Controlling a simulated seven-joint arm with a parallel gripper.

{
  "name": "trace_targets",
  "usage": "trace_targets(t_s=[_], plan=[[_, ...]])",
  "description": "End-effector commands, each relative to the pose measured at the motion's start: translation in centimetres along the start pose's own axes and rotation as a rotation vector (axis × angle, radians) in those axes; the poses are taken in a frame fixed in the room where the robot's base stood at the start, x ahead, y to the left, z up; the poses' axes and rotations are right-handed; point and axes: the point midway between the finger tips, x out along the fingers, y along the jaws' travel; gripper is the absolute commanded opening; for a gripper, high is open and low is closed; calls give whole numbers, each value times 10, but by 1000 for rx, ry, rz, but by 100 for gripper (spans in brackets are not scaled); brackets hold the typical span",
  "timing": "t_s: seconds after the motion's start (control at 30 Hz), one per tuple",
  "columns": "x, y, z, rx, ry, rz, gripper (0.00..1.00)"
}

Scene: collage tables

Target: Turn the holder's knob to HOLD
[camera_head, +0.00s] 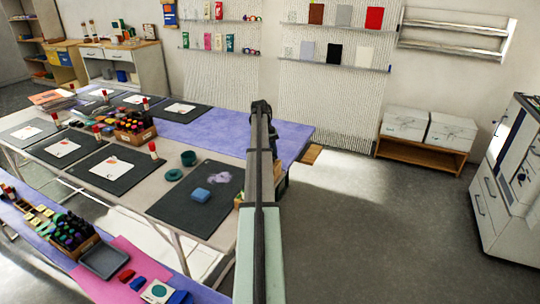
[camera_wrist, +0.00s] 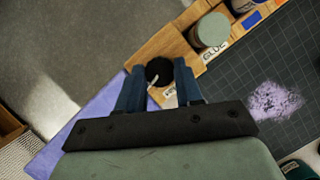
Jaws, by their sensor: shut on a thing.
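In the wrist view my gripper (camera_wrist: 159,75) has its two blue fingers closed on a round black knob (camera_wrist: 159,69). A pale pointer on the knob slants toward the lower left of the picture. The knob sits on the wooden holder (camera_wrist: 165,43), near its end. A white label (camera_wrist: 170,98) lies just below the knob, close to the right finger; it is partly covered and I cannot read it. In the head view my arm hides the gripper and the knob; a small wooden edge, likely the holder's, shows beside the arm (camera_head: 238,201).
A jar with a pale green lid (camera_wrist: 211,29) stands in the holder by a GLUE label (camera_wrist: 214,50). A dark mat (camera_wrist: 287,60) with a pale purple patch lies to the right. Open floor lies right of the table.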

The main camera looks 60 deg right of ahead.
Motion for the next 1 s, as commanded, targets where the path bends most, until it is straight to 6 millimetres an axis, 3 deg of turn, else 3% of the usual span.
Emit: trace_targets(t_s=[0.13, 0.17, 0.4, 0.77, 1.0], plan=[[0, 0, 0, -1, 1, 1, 5], [0, 0, 0, -1, 1, 1, 38], [0, 0, 0, -1, 1, 1, 61], [0, -1, 0, -25, 0, 10, 61], [0, -3, 1, -168, 0, 70, 61]])
